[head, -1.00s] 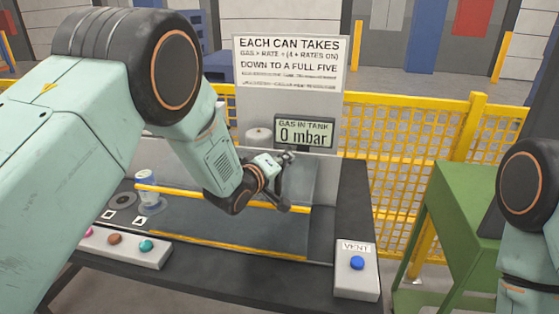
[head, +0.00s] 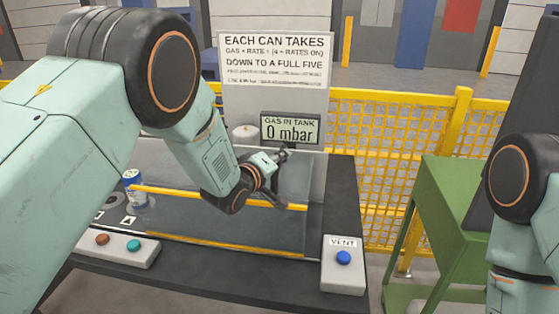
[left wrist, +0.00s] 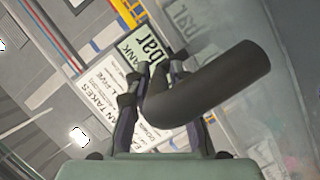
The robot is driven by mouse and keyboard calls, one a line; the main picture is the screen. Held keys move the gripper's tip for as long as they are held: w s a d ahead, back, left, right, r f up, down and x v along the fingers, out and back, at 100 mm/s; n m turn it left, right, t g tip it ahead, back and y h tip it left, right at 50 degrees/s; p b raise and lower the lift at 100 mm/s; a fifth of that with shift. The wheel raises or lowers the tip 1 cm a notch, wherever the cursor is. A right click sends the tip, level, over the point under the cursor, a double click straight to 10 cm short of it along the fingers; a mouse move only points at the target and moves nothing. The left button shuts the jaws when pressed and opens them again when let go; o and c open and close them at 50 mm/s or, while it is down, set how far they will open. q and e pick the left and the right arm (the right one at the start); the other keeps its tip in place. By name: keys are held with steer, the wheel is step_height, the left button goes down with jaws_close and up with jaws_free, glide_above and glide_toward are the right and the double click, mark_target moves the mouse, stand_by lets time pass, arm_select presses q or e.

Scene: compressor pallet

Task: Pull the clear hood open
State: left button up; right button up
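The clear hood (head: 215,215) is a see-through box with yellow edge strips, standing on the dark bench. My left gripper (head: 277,172) is at the right part of the hood. In the left wrist view, a thick dark bar (left wrist: 220,78), which looks like the hood's handle, runs between the fingers of my left gripper (left wrist: 155,85) and out to the upper right. The fingers look shut on it, though the bar hides part of one finger. My right arm shows at the right edge, but its gripper is out of view.
A blue-and-white can (head: 132,180) stands left of the hood. A button box (head: 115,250) and a VENT box (head: 343,270) with a blue button sit at the bench front. The display (head: 290,131) reads 0 mbar. A green table (head: 455,190) stands right, before a yellow fence (head: 400,125).

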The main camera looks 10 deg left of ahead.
arm_select(q)
steer(key=shift+o, duration=1.3)
steer(key=shift+s, duration=0.1)
steer(key=v, duration=1.2)
